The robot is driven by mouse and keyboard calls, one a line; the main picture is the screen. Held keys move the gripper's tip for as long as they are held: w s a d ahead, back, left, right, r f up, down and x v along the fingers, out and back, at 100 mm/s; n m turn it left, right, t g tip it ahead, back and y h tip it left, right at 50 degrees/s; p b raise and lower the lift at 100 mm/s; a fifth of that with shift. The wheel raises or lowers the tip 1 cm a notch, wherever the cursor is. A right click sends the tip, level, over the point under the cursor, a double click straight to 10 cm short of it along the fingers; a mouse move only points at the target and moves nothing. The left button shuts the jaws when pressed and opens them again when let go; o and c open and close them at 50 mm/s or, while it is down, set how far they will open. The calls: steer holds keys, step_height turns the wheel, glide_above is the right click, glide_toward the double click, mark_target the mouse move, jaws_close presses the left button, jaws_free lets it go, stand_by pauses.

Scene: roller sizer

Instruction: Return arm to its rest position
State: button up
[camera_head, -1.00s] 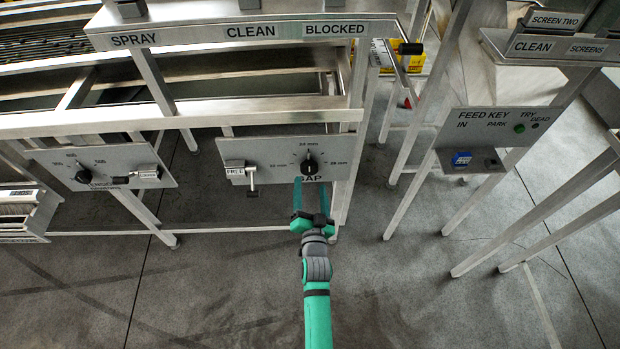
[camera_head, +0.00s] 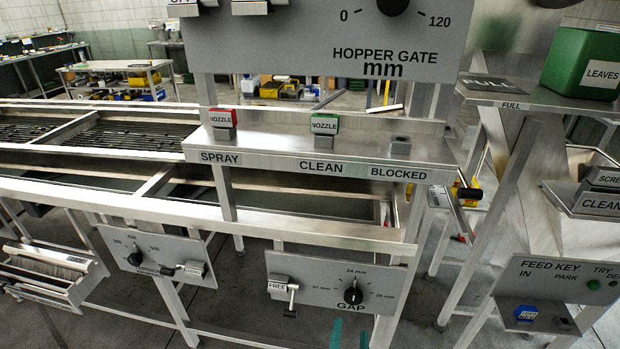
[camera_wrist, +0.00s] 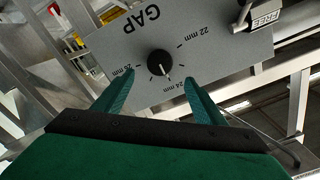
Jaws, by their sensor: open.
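My gripper (camera_wrist: 160,90) is open and empty in the wrist view, with its two green fingers apart. The black GAP knob (camera_wrist: 159,63) stands beyond the fingertips and between them, on a grey panel (camera_wrist: 225,50); I see clear space around the knob. In the head view the GAP knob (camera_head: 353,292) is on its panel at lower middle. Only my green fingertips (camera_head: 350,334) show there, just below that panel at the bottom edge. The rest of my arm is out of that view.
A lever tagged FREE (camera_head: 291,290) is left of the GAP knob. Another knob panel (camera_head: 150,257) is further left. The FEED KEY panel (camera_head: 550,290) stands at right. A shelf (camera_head: 270,150) with red and green NOZZLE blocks is above. Metal legs surround the panels.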

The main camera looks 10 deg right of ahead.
steer(key=s+a+f+n+y, duration=0.1)
steer(key=s+a, duration=0.2)
steer(key=s, duration=0.2)
steer(key=s+a+f+n, duration=0.1)
steer(key=s+a+n, duration=0.15)
steer(key=s, duration=0.35)
steer(key=s+a+r+n+y, duration=0.1)
steer(key=s+a+r+n, duration=0.1)
steer(key=s, duration=0.5)
steer(key=s+a+r+n+g+y, duration=0.1)
steer(key=s+a+r, duration=0.3)
steer(key=s, duration=0.4)
steer(key=s+a+r+n+g+y, duration=0.1)
steer(key=s+a+r+n+y, duration=0.1)
steer(key=s+a, duration=0.3)
steer(key=s+r+n, duration=0.1)
steer(key=s, duration=0.2)
steer(key=shift+s+r, duration=0.25)
steer(key=shift+r, duration=0.15)
steer(key=shift+n, duration=0.25)
